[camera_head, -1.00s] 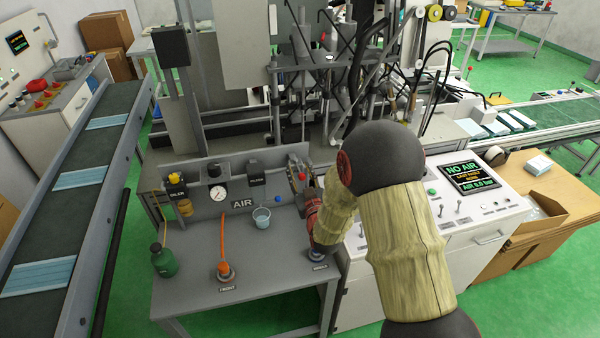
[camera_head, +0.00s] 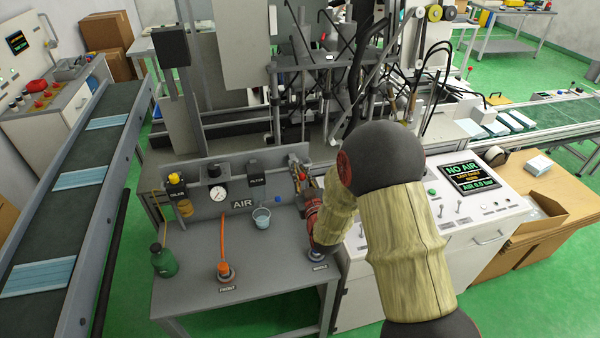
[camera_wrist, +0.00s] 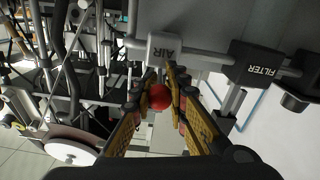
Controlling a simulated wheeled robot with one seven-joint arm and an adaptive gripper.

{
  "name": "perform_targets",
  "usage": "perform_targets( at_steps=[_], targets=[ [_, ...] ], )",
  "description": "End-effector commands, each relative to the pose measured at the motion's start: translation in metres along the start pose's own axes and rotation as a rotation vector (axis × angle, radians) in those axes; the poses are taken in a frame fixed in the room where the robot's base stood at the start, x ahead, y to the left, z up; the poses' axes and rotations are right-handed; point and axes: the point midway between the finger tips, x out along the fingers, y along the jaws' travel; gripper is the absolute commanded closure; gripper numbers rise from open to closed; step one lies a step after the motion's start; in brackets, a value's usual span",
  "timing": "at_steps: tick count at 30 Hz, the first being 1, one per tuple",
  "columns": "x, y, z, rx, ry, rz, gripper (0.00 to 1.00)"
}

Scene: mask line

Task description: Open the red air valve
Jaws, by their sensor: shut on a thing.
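The red valve handle shows in the wrist view as a round red knob (camera_wrist: 159,97) between the two yellow-padded fingers of my gripper (camera_wrist: 160,88). The gripper is shut on it. A grey block marked AIR (camera_wrist: 165,48) sits on the pipe just beyond the fingertips. In the head view my gripper (camera_head: 301,178) is at the right end of the grey AIR panel (camera_head: 232,187), partly hidden by my own arm. A little red shows by the fingers there, too small to tell apart.
A screen (camera_head: 468,178) on the white console reads NO AIR and 0.0 bar. The panel carries a gauge (camera_head: 219,195) and a filter block (camera_head: 256,180).

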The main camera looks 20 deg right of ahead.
Motion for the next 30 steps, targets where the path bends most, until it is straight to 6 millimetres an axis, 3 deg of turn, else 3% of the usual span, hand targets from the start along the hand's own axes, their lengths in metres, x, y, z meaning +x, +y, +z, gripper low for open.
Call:
perform_targets(
  at_steps=[10,30],
  targets=[
    [0.001,0.002,0.001,0.001,0.005,-0.02,1.0],
    [0.003,0.015,0.002,-0.001,0.054,-0.262,1.0]
  ],
)
